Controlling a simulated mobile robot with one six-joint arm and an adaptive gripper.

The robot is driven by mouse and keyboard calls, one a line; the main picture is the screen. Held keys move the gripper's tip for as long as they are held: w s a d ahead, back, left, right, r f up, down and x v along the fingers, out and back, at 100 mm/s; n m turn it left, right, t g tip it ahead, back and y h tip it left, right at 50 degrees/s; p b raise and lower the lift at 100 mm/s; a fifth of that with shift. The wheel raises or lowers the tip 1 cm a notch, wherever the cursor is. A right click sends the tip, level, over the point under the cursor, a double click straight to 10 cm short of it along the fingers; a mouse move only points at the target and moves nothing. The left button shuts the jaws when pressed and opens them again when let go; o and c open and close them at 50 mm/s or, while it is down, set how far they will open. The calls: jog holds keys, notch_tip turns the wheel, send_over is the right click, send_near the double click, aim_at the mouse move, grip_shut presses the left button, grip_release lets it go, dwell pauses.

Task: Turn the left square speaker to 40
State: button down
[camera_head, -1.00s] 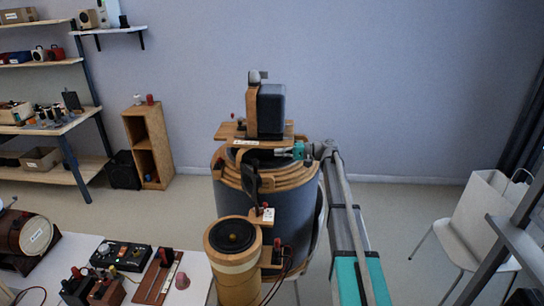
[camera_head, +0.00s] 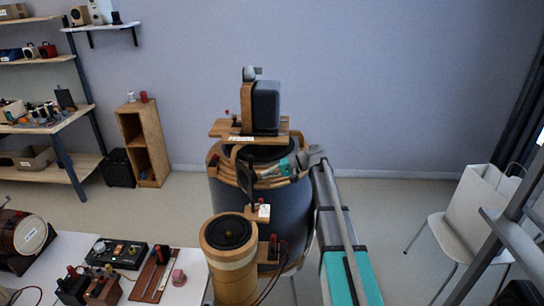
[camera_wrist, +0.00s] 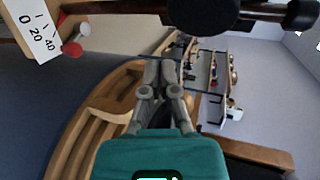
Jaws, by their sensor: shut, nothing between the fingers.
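A dark square speaker (camera_head: 265,103) with a wooden side stands on a wooden shelf (camera_head: 225,128) atop the large round grey-and-wood body (camera_head: 285,222). I cannot tell if this is the left one. A white scale card (camera_wrist: 35,28) marked 0, 20, 40 is at the upper left of the wrist view, with a red knob (camera_wrist: 72,48) and a pale one beside it.
A dark paddle (camera_head: 245,180) stands left of my gripper. A dark round part on a rod (camera_wrist: 200,12) crosses the top of the wrist view. A round wooden speaker (camera_head: 228,233) stands in front. A bench with switch boxes (camera_head: 115,252) is left; a chair (camera_head: 440,235) is right.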

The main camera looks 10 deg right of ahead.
jog(key=s+a+f+g+h, duration=0.1)
jog(key=s+f+h, duration=0.25)
jog(key=s, duration=0.35)
jog(key=s+a+f+h, duration=0.1)
jog(key=s+f+h, duration=0.2)
jog(key=s+f, duration=0.35)
jog(key=s+d+f+h, duration=0.1)
jog(key=s+d+h, duration=0.2)
jog(key=s, duration=0.4)
jog(key=s+d+f+n+h, duration=0.1)
jog(key=s+d+h, duration=0.2)
jog(key=s, duration=0.4)
jog(key=shift+s+f+h, duration=0.2)
jog(key=shift+h, duration=0.65)
jog(key=shift+s, duration=0.2)
